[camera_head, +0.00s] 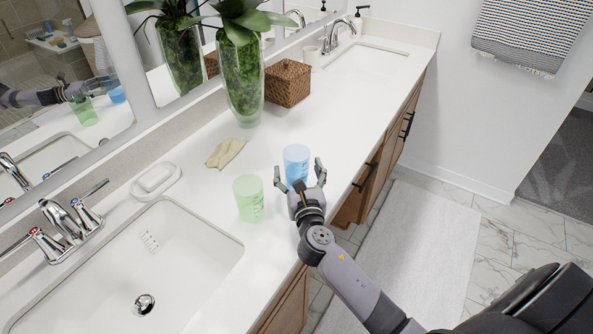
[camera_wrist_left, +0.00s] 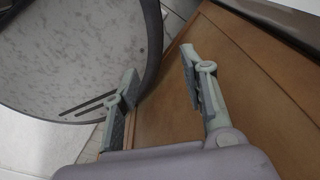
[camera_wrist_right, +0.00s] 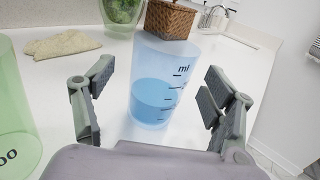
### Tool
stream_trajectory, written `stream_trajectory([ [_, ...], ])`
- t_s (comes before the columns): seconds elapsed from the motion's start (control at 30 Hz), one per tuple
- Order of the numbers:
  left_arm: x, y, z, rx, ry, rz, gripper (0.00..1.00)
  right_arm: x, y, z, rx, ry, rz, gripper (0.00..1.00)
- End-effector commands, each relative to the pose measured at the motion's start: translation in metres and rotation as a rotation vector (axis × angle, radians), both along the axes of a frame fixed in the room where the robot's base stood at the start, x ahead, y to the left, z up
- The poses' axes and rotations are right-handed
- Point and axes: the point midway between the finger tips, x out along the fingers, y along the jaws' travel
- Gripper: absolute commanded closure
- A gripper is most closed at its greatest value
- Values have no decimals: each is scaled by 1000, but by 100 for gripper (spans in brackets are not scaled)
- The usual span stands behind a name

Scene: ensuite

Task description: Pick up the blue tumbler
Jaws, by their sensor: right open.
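The blue tumbler (camera_head: 296,163) stands upright on the white counter, a translucent cup with dark measuring marks. In the right wrist view the blue tumbler (camera_wrist_right: 158,85) stands between and beyond the open fingers. My right gripper (camera_head: 299,174) is open and empty, its fingers pointing at the tumbler from the front edge side. It also shows in the right wrist view (camera_wrist_right: 160,105). I see no finger touching the tumbler. My left gripper (camera_wrist_left: 160,85) shows only in the left wrist view, open and empty, low beside a wooden cabinet front (camera_wrist_left: 240,100).
A green tumbler (camera_head: 249,198) stands just left of my right gripper. A beige cloth (camera_head: 226,153), a glass vase with a plant (camera_head: 241,80) and a woven box (camera_head: 288,83) stand behind. The sink (camera_head: 150,270) is at left.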

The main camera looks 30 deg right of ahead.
Motion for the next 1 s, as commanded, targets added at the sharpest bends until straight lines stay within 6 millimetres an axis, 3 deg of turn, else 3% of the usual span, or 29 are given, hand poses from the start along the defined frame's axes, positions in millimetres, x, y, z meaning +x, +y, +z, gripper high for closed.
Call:
stream_trajectory([
  [0.23, -1, 1, 3, 1, 2, 0, 60, 34, -13, -2, 2, -2, -1, 23],
  [0.57, -1, 1, 3, 1, 2, 0, 60, 39, -15, -3, 1, 0, -1, 23],
  [1.0, -1, 1, 3, 2, 3, 0, 60, 39, -15, -3, 1, 0, -1, 53],
])
